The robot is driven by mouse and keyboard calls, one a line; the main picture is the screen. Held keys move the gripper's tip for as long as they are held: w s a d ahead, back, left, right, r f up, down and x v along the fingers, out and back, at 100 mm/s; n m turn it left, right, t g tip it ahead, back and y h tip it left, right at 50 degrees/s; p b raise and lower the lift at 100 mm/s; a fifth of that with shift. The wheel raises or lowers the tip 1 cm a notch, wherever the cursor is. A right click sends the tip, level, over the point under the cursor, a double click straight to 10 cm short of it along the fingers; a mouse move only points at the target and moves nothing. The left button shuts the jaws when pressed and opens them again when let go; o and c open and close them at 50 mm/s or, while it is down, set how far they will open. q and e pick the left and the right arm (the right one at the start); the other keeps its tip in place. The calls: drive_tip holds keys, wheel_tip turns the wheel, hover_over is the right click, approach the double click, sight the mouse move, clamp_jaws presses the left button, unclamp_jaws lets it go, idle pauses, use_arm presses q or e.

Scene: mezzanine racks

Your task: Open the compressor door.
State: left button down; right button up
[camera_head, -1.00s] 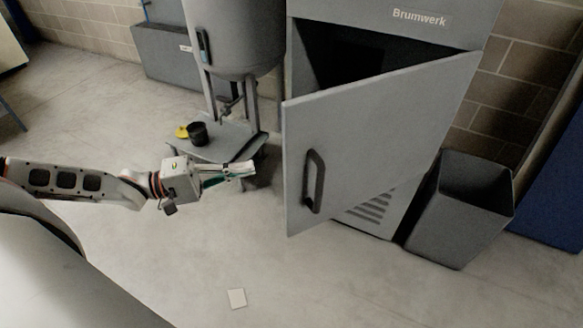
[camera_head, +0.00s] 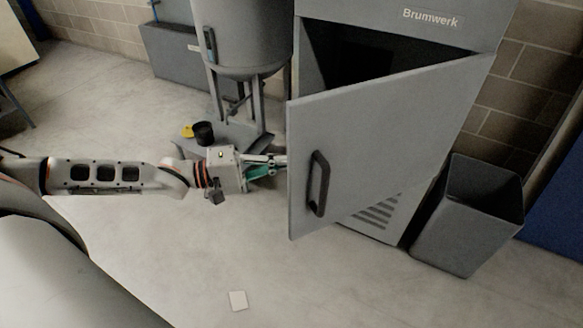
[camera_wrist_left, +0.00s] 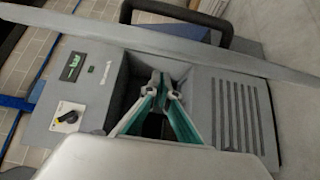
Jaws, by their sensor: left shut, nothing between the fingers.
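The compressor door (camera_head: 375,140) is a grey panel standing partly open, its free edge to the left and its hinge side to the right. A black handle (camera_head: 319,184) is on its outer face; a black handle also shows at the top of the left wrist view (camera_wrist_left: 175,12). The compressor cabinet (camera_head: 420,35) is grey, labelled Brumwerk, with a dark opening behind the door. My left gripper (camera_head: 280,161) is shut and empty at the door's free edge. Its tips seem to reach behind that edge; contact cannot be told. My right gripper is not in view.
A grey bin (camera_head: 468,215) stands right of the cabinet. A grey tank (camera_head: 243,35) on legs stands left, with a black cup (camera_head: 203,133) and a yellow item (camera_head: 187,131) on its base. A white square (camera_head: 238,300) lies on the otherwise clear front floor.

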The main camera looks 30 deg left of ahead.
use_arm(q)
drive_tip(key=shift+s+d+r, duration=0.15)
drive_tip(key=shift+s+d, duration=0.65)
drive_tip(key=shift+d, duration=0.25)
